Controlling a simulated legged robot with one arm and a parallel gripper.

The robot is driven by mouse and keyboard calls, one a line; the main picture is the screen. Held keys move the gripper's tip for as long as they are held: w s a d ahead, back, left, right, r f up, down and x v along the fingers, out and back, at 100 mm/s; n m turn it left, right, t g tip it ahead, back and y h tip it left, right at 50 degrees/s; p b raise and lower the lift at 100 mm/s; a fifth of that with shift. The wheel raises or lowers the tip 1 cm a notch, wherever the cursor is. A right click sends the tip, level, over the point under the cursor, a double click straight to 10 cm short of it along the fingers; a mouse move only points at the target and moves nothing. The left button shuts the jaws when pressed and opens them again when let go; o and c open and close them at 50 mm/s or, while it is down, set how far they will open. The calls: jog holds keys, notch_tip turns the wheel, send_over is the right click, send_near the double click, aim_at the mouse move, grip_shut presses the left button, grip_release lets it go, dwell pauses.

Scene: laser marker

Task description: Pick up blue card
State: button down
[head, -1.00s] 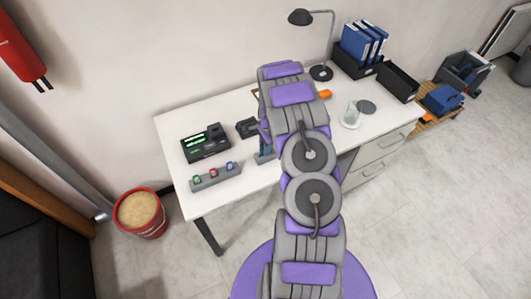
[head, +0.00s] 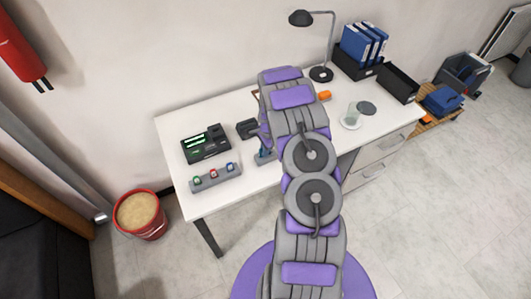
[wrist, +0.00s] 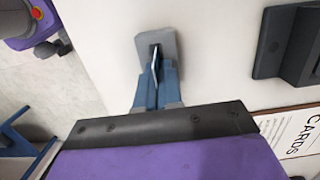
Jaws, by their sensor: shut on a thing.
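My gripper (wrist: 155,72) is shut on a thin, flat card (wrist: 154,57) in the wrist view. The card is seen nearly edge-on between the blue-grey fingers, so its colour is hard to tell. A small grey holder (wrist: 169,42) with a dark slot is just beyond the fingertips. I cannot tell whether the card still sits in the slot. In the head view my arm hides most of the gripper, and the grey holder (head: 262,160) shows at the arm's left side on the white desk (head: 215,205).
A dark device (head: 205,143) with green lights and a grey rack (head: 215,178) with green, red and blue items stand at left. A small dark box (head: 247,129) is behind the holder. A CARDS sign (wrist: 290,130) lies right. A lamp (head: 321,73) stands at the back.

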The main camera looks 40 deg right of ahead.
jog(key=shift+r, duration=0.45)
jog(key=r, duration=0.2)
jog(key=r+p, duration=0.1)
jog(key=shift+s, duration=0.25)
jog(key=s+r+p, duration=0.1)
jog(key=s, duration=1.4)
jog(key=shift+s+p, duration=0.25)
jog(key=shift+p, duration=0.1)
jog(key=shift+d, duration=0.1)
